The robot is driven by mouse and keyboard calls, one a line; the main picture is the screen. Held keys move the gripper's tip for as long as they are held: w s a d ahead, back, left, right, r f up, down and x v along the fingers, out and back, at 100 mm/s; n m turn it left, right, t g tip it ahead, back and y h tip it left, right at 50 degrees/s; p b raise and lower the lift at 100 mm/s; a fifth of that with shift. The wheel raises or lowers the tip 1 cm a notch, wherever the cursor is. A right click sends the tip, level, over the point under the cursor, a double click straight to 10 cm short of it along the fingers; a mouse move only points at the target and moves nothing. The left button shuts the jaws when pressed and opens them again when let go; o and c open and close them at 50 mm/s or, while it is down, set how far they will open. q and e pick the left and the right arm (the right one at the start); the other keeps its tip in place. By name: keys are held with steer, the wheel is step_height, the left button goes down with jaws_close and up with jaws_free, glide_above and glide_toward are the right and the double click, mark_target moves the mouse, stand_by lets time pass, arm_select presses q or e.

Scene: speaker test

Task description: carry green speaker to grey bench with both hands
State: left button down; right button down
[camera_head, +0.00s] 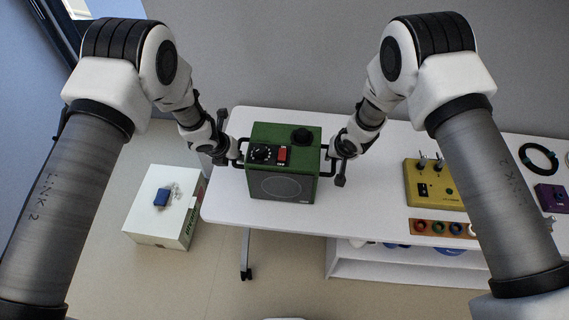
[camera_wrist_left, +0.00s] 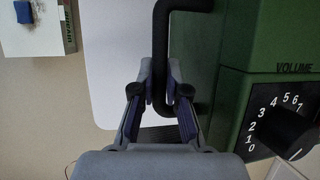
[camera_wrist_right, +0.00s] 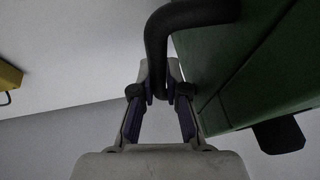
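The green speaker (camera_head: 262,215) is upright over the left part of the white table, with a dial, a red panel and a black knob on top; its underside is hidden, so I cannot tell whether it touches the tabletop. My left gripper (camera_head: 236,152) is shut on the speaker's left black handle (camera_wrist_left: 160,45). The left fingertips (camera_wrist_left: 160,88) close around that bar. My right gripper (camera_head: 333,157) is shut on the right black handle (camera_wrist_right: 156,45), with its fingertips (camera_wrist_right: 158,85) on either side of the bar. I cannot make out a grey bench.
The white table (camera_head: 370,205) has free room right of the speaker. A yellow box (camera_head: 440,188), an orange strip with rings (camera_head: 443,228), a black ring (camera_head: 538,157) and a purple box (camera_head: 551,197) lie farther right. A low white box (camera_head: 155,222) stands left, bearing a blue item (camera_head: 162,197).

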arm_select(q)
steer(key=shift+w+r, duration=0.1)
arm_select(e)
steer(key=shift+w+r, duration=0.1)
